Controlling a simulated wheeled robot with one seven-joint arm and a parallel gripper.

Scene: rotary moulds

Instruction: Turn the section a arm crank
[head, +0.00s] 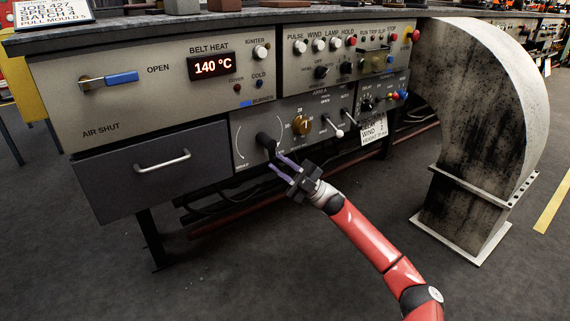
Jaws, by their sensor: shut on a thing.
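The section A arm crank (265,140) is a short black handle on the grey lower panel, inside a thin printed arc, under the lettering ARM A. My gripper (279,160) has reached it from the lower right in the head view. Its two purple fingers are shut on the crank's near end, one on each side. The fingers partly hide that end. The crank's pivot is hard to make out.
A brass knob (300,125) and two toggle levers sit just right of the crank. A hanging paper tag (374,132) is further right. A drawer (150,170) with a bar handle is left. A large curved metal duct (500,110) stands right. Open floor lies in front.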

